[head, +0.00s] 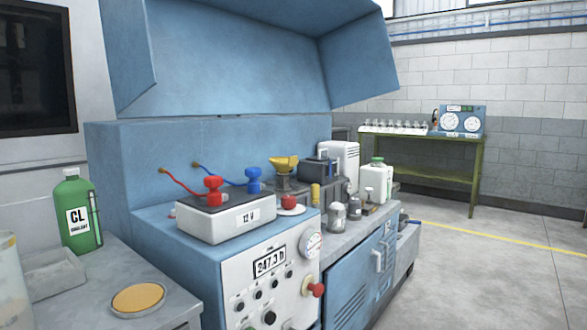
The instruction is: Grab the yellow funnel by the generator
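The yellow funnel (284,164) sits on a dark stand or fitting inside the open blue generator housing (215,150), behind the white 12 V battery box. It appears upright with its wide mouth at the top; its lower part is partly hidden. The generator's front panel (270,285) carries a display, a gauge and several knobs. Neither of my grippers shows in the head view.
The battery box (232,222) with red and blue clamps stands in front of the funnel. A white bottle (376,182) and small jars stand to its right. A green coolant bottle (75,215) stands on the left bench. Floor at right is clear.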

